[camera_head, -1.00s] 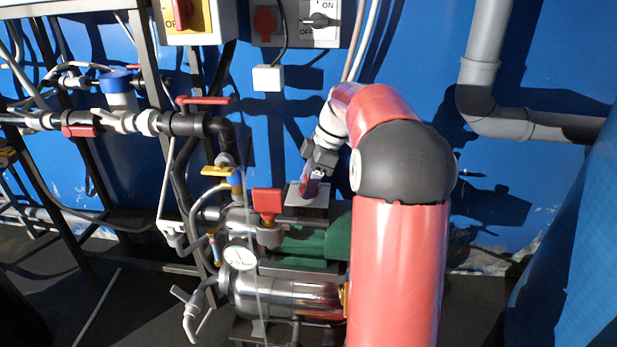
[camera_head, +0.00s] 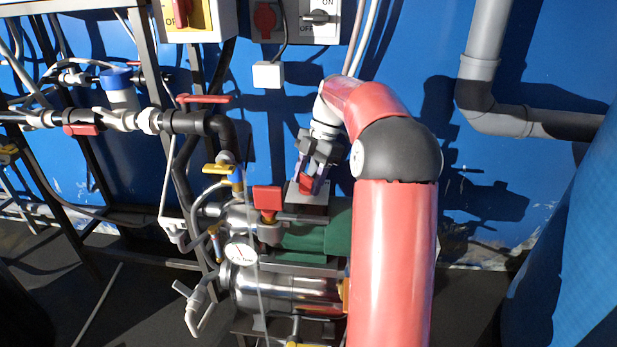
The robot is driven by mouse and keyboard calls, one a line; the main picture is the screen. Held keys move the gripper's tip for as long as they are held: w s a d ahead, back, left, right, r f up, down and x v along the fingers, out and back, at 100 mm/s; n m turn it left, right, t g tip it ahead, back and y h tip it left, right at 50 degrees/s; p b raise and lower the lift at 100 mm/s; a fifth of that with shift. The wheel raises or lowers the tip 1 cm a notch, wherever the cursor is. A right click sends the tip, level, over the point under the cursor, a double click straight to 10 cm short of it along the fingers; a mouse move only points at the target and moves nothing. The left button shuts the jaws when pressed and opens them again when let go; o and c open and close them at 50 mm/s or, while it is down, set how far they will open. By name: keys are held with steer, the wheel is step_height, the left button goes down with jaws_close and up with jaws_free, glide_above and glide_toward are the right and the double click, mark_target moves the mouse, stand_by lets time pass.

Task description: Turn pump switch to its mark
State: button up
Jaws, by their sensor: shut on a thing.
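The pump (camera_head: 330,238) has a green motor body and stands low in front of the blue wall. Behind it is a small grey switch plate (camera_head: 296,198) with a red switch knob (camera_head: 306,183) on it. My gripper (camera_head: 311,182) comes down on this knob from above right and is shut on it. The fingers hide much of the knob and part of the plate. The mark for the switch cannot be made out; the plate's lettering is covered or too small to read.
A red valve handle (camera_head: 267,198) and a pressure gauge (camera_head: 241,252) sit just left of the pump. Pipes with a long red lever (camera_head: 203,98) run farther left. Above hangs a grey switch box (camera_head: 319,22). A blue tank (camera_head: 565,220) stands at right.

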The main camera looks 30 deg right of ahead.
stand_by(0.4)
steer(key=o, duration=1)
steer(key=v, duration=0.8)
